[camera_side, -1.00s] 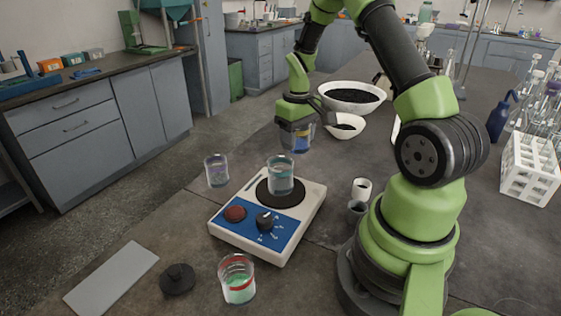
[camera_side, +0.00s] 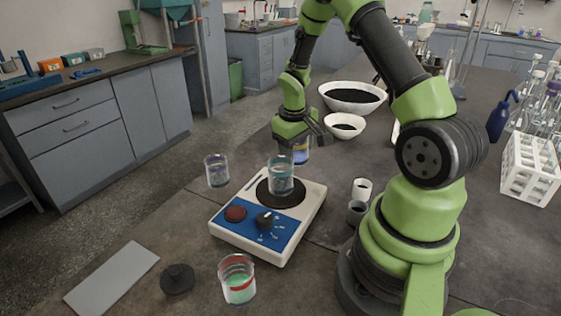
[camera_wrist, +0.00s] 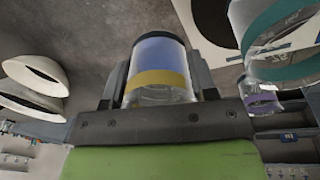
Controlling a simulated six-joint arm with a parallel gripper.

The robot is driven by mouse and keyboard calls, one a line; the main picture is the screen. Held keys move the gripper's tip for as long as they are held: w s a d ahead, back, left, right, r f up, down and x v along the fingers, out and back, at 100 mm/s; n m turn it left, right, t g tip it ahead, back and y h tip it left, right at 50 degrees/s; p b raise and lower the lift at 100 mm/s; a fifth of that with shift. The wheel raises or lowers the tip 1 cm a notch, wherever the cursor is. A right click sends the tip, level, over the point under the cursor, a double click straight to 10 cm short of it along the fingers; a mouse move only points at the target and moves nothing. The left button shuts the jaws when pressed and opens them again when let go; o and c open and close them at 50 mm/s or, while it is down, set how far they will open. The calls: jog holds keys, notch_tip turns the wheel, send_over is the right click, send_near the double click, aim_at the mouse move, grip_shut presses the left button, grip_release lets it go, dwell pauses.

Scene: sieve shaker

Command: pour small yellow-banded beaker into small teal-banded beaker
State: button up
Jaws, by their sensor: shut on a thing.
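My gripper (camera_wrist: 158,86) is shut on the small yellow-banded beaker (camera_wrist: 158,75), which holds blue contents. In the side view the beaker (camera_side: 301,153) is partly hidden behind my gripper, beyond the hotplate. The small teal-banded beaker (camera_side: 281,175) stands upright on the round dark plate of the device. It also shows at the upper right of the wrist view (camera_wrist: 280,40), close beside the held beaker and apart from it.
The white device (camera_side: 268,215) has a blue panel with knobs. A purple-banded beaker (camera_side: 217,170) stands to its left, a red-banded beaker (camera_side: 238,280) in front. Two white bowls (camera_side: 352,97) (camera_side: 344,126) stand behind. Small cups (camera_side: 361,189) are to the right.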

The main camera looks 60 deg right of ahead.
jog(key=shift+a+r+h, duration=0.2)
jog(key=shift+a+h, duration=0.1)
jog(key=r+h, duration=0.1)
jog(key=r, duration=0.1)
jog(key=a+r+h, duration=0.1)
jog(key=r, duration=0.2)
jog(key=shift+r, duration=0.1)
jog(key=shift+a+r+h, duration=0.15)
jog(key=shift+a+h, duration=0.45)
jog(key=shift+h, duration=0.1)
jog(key=r+h, duration=0.1)
jog(key=a+h, duration=0.1)
jog(key=shift+s+a+r+h, duration=0.1)
jog(key=shift+a+r+h, duration=0.15)
jog(key=shift+r+h, duration=0.15)
jog(key=shift+a+f+t+h, duration=0.1)
jog(key=shift+f+t+h, duration=0.2)
jog(key=shift+h, duration=0.1)
jog(key=shift+r+h, duration=0.4)
jog(key=shift+h, duration=0.4)
jog(key=shift+f+h, duration=0.4)
jog(key=shift+h, duration=0.5)
jog(key=shift+a+r+h, duration=0.15)
jog(key=shift+r+h, duration=0.15)
jog(key=shift+h, duration=0.45)
jog(key=shift+a+r+h, duration=0.1)
jog(key=shift+r+h, duration=0.15)
jog(key=shift+h, duration=0.5)
dwell(2.2)
